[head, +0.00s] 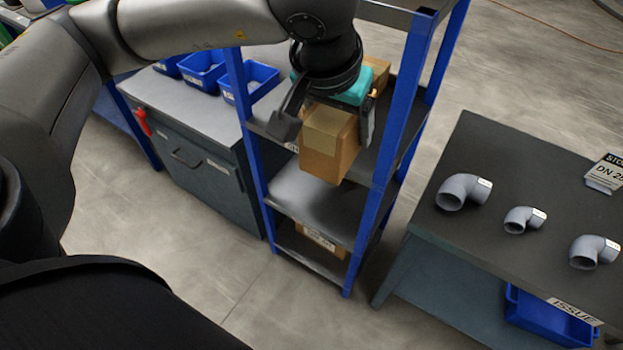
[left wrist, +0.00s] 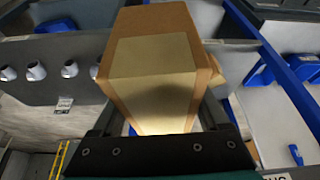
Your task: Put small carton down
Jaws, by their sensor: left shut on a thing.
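The small carton (head: 328,142) is a brown cardboard box with a paler tape patch. My left gripper (head: 335,125) is shut on it, with one finger on each side, in front of the blue-posted shelf rack (head: 395,130). The carton's lower end hangs free over the rack's grey shelf (head: 318,200), with a visible gap below. In the left wrist view the carton (left wrist: 155,75) fills the middle between the fingers. My right gripper does not show in either view.
Another carton (head: 376,72) stands behind on the rack, partly hidden by my gripper. A carton (head: 322,240) lies on the bottom shelf. A grey cabinet with blue bins (head: 203,72) is at left. A dark table with grey pipe elbows (head: 463,190) is at right.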

